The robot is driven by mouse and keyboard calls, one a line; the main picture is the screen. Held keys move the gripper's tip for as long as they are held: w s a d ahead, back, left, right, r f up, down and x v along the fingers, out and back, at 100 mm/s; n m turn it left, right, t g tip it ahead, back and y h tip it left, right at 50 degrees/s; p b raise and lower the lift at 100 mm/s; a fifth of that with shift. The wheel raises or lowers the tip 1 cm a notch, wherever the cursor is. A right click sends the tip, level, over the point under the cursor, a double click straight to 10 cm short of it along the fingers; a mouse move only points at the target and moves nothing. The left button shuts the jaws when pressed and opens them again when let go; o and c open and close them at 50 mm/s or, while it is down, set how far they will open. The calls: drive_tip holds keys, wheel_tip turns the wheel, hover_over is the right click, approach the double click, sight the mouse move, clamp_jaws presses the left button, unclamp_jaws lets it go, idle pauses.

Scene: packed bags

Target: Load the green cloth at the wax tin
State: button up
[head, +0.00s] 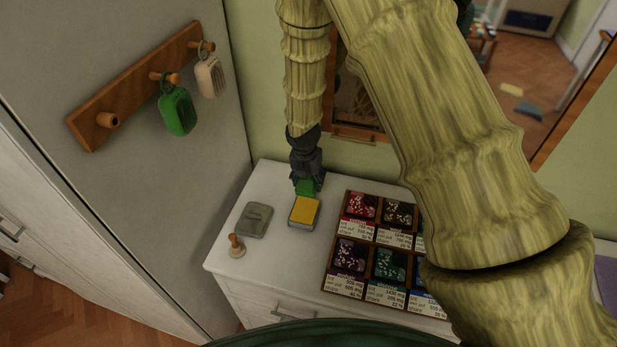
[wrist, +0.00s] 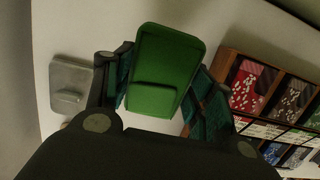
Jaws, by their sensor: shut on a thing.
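My gripper (head: 307,180) is shut on the green cloth (head: 306,187), a small block-like pad. In the wrist view the green cloth (wrist: 165,70) sits between my two fingers (wrist: 163,88), with a raised ridge on its near face. The wax tin (head: 303,212) is a small box with a yellow top, on the white cabinet. The cloth is at the tin's far edge in the head view; I cannot tell whether they touch. The tin does not show in the wrist view.
A grey ridged pad (head: 254,220) and a wooden-handled stamp (head: 236,246) stand left of the tin. A compartment tray (head: 329,262) with labelled bags is close on the right. Green (head: 177,111) and beige (head: 209,77) tags hang from a peg rail (head: 135,88).

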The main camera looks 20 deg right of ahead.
drive_tip(key=b, duration=0.2)
hover_over(308, 200)
drive_tip(key=shift+s+a+x, duration=0.1)
drive_tip(key=shift+s+x, duration=0.05)
drive_tip(key=shift+x, duration=1.1)
drive_tip(key=shift+s+a+x, duration=0.1)
drive_tip(key=shift+s+x, duration=0.05)
drive_tip(key=shift+x, duration=1.15)
drive_tip(key=shift+f+b, duration=0.35)
drive_tip(key=shift+f, duration=0.25)
drive_tip(key=shift+s+f, duration=0.15)
drive_tip(key=shift+f, duration=0.05)
idle(1.2)
drive_tip(key=shift+w+d+p+v, duration=0.15)
drive_tip(key=shift+w+p+v, duration=0.1)
drive_tip(key=shift+p+v, duration=0.95)
drive_tip(key=shift+w+d+p+v, duration=0.2)
drive_tip(key=shift+p+v, duration=0.7)
drive_tip(key=shift+v, duration=0.6)
drive_tip(key=shift+w+d+p+v, duration=0.15)
drive_tip(key=shift+w+p+v, duration=0.1)
drive_tip(key=shift+p+v, duration=0.95)
